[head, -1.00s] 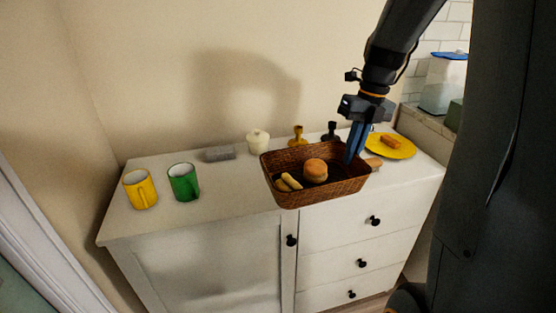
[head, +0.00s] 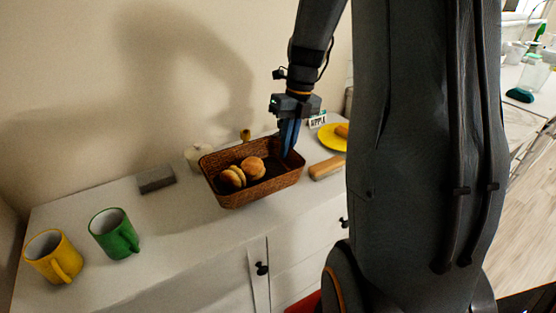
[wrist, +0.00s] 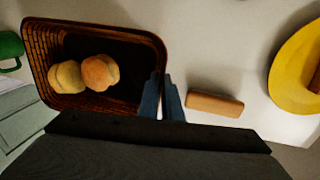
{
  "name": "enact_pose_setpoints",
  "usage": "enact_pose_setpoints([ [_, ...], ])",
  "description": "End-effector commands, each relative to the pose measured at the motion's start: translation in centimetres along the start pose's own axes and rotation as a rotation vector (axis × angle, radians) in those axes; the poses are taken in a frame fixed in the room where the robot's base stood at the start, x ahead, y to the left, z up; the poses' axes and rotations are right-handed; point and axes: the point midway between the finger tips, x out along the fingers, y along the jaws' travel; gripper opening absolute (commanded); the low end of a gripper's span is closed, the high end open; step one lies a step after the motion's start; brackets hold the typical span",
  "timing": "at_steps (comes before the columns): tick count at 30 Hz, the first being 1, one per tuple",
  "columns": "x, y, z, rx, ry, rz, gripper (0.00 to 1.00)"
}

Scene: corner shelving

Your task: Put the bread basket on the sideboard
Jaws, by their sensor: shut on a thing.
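The bread basket (head: 243,199) is brown woven wicker and holds round buns (head: 252,167) at its left and middle. My gripper (head: 289,152) points down and is shut on the basket's right-hand wall. The wrist view shows the basket (wrist: 38,62) with buns (wrist: 100,72) inside and my blue fingers (wrist: 162,100) at its right rim. The basket is over the white top of the sideboard (head: 185,222), roughly level. I cannot tell whether its underside touches the top.
A green mug (head: 113,236) and a yellow mug (head: 50,258) stand at the left. A grey block (head: 156,179) and a pale jar (head: 193,157) are behind the basket. A brown wooden piece (head: 327,168) and a yellow plate (head: 331,142) lie to its right. Bare top lies left and in front.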

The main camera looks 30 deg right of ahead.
Motion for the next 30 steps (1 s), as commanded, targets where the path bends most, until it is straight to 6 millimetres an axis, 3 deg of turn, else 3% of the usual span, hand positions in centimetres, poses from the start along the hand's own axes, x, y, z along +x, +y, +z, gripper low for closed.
enact_pose_setpoints([
  [14, 5.1, 0.7, 0.9, -0.004, 0.011, -0.013, 0.00],
  [25, 5.4, 0.2, 0.8, 0.000, 0.008, -0.012, 0.00],
  [28, 5.4, 0.2, 0.8, -0.001, 0.007, -0.013, 0.22],
  [30, 5.4, 0.3, 0.8, -0.001, 0.008, -0.013, 0.24],
])
